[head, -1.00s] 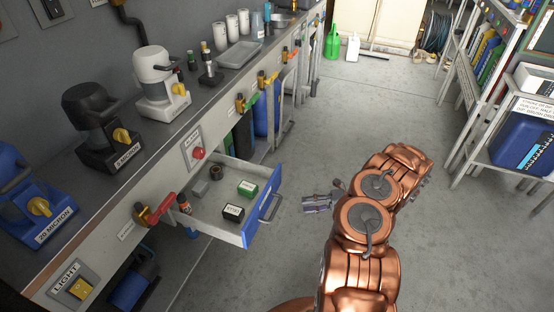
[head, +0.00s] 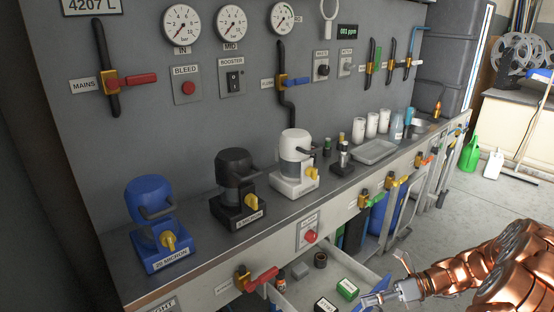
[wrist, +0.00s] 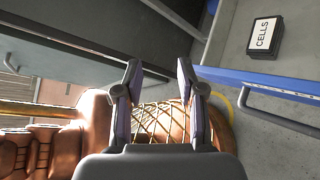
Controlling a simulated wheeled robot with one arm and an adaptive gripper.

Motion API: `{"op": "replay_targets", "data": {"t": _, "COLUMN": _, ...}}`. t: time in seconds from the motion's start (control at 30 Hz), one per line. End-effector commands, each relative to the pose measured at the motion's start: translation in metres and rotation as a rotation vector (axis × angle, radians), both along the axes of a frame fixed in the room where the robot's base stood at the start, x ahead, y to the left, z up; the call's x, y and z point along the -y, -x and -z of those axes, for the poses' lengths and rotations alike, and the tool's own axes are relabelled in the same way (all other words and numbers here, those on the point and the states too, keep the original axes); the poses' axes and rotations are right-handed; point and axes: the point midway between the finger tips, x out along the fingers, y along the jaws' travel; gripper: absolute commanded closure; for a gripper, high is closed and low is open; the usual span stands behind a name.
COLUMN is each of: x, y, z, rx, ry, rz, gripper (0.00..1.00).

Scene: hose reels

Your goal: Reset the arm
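My copper-coloured arm (head: 500,265) reaches in from the lower right of the head view. My gripper (head: 372,298) is at the right side of the open drawer (head: 310,303), close to its front edge. In the wrist view my gripper (wrist: 160,78) has its two dark fingers apart. Nothing is held between them; part of my copper arm shows behind the gap. The drawer's blue front (wrist: 265,82) with its handle crosses the right of the wrist view. A dark box labelled CELLS (wrist: 264,38) lies inside the drawer.
The drawer also holds a green box (head: 347,289) and a grey block (head: 300,270). The counter carries blue (head: 155,215), black (head: 238,185) and white (head: 295,160) filter units. A red valve handle (head: 262,279) juts out beside the drawer. Open floor (head: 490,205) lies to the right.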

Motion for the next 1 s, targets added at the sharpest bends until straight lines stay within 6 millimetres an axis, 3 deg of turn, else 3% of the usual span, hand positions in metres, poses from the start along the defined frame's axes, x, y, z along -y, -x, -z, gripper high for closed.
{"op": "replay_targets", "data": {"t": 0.2, "x": -0.042, "y": 0.025, "z": -0.039, "rx": 0.206, "ry": 0.075, "rz": -0.225, "gripper": 0.61}}
{"op": "replay_targets", "data": {"t": 0.5, "x": -0.083, "y": 0.071, "z": -0.077, "rx": 0.476, "ry": 0.156, "rz": -0.543, "gripper": 0.61}}
{"op": "replay_targets", "data": {"t": 0.8, "x": -0.106, "y": 0.126, "z": -0.103, "rx": 0.725, "ry": 0.214, "rz": -0.872, "gripper": 0.61}}
{"op": "replay_targets", "data": {"t": 1.0, "x": -0.11, "y": 0.163, "z": -0.115, "rx": 0.877, "ry": 0.242, "rz": -1.098, "gripper": 0.61}}
